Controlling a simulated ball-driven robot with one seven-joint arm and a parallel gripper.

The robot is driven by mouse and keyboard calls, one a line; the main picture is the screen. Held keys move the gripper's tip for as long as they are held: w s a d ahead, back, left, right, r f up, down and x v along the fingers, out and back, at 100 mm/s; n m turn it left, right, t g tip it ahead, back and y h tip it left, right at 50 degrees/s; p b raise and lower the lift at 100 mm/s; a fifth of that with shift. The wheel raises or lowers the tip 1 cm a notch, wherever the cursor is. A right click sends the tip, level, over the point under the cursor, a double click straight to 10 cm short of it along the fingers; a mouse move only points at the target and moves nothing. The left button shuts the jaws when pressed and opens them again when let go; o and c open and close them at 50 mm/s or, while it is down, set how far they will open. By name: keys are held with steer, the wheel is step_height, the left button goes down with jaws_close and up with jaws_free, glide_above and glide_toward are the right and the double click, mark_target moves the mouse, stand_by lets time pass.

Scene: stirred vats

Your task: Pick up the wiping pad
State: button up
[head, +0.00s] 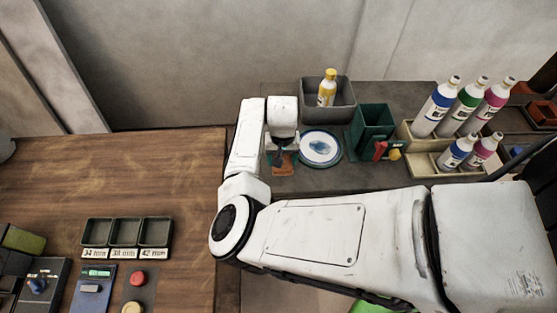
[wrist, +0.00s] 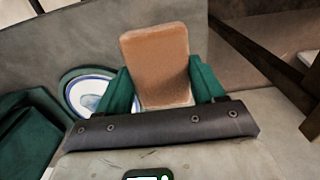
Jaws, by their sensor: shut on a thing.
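The wiping pad (wrist: 155,62) is a brown-orange block with rounded corners. In the wrist view it stands up between the green fingers of my gripper (wrist: 160,88), which is shut on it. In the head view the pad (head: 283,168) shows as an orange patch below my gripper (head: 281,157), just left of the plate. I cannot tell whether the pad still touches the counter.
A white plate with a blue rim (head: 320,161) lies close to the right; its ring also shows in the wrist view (wrist: 68,97). A grey bin (head: 345,110) with a yellow bottle, a green box (head: 371,127) and a rack of bottles (head: 425,163) stand beyond.

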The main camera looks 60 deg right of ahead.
steer(key=s+r+b, duration=0.1)
steer(key=s+r, duration=0.7)
steer(key=s, duration=0.4)
steer(key=shift+s+a+r+b, duration=0.2)
steer(key=shift+s+a+b, duration=0.05)
steer(key=shift+s+b, duration=0.05)
